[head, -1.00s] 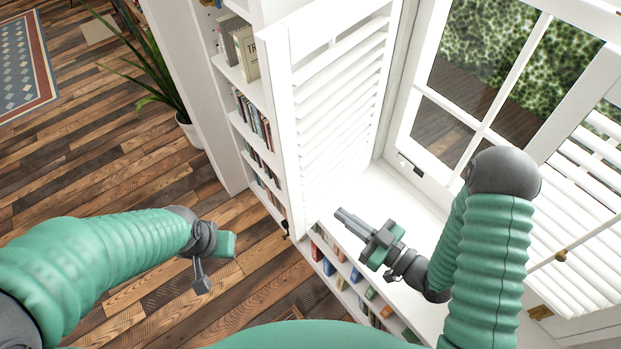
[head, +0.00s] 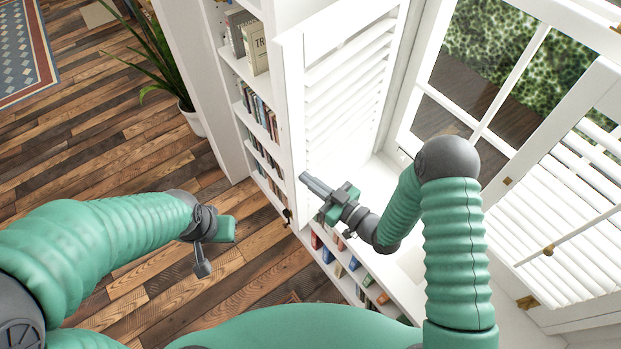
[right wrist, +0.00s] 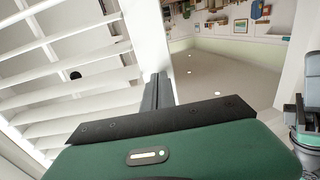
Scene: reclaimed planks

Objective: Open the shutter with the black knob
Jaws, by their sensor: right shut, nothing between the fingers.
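A white louvred shutter (head: 345,85) stands swung out from the window frame at the centre of the head view. Its slats also fill the left of the right wrist view (right wrist: 60,60). A round black knob (right wrist: 75,75) shows among those slats. A small dark piece (head: 287,213) shows low by the shutter's free edge in the head view; I cannot tell if it is the same knob. My right gripper (head: 304,178) is shut and empty, its fingertips close by the shutter's lower free edge; contact is unclear. Its fingers (right wrist: 157,90) also show in the wrist view. My left gripper (head: 210,250) hangs over the floor, away from the shutter.
A second louvred shutter (head: 570,215) with a brass knob (head: 548,250) is on the right. The paned window (head: 490,80) lies between them. Bookshelves (head: 262,120) stand left of and below the first shutter. A potted plant (head: 165,65) stands on the wooden floor.

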